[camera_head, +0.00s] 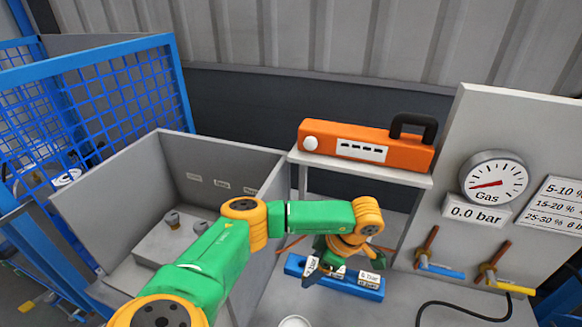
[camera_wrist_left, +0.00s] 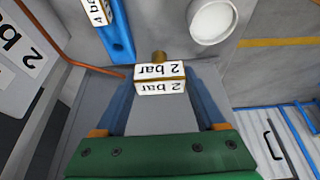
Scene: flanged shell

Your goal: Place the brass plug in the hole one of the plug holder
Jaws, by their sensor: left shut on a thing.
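My left gripper (camera_head: 328,268) reaches down over the blue plug holder (camera_head: 352,285), which lies on the grey table and carries white labels. In the left wrist view, the gripper (camera_wrist_left: 158,90) is shut on the brass plug (camera_wrist_left: 159,57), which has a white "2 bar" label block between the fingers and a brass end pointing away. The holder also shows in the left wrist view (camera_wrist_left: 118,38), apart from the plug, with a "4 bar" label on it. The arm hides part of the holder in the head view, and hole one cannot be made out. My right gripper is not in view.
A white round cup (camera_head: 295,321) stands near the holder. An orange case (camera_head: 367,147) sits on a shelf behind. A gauge panel (camera_head: 470,150) with valve handles is at right, with a black hose below. A grey bin (camera_head: 150,165) is at left.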

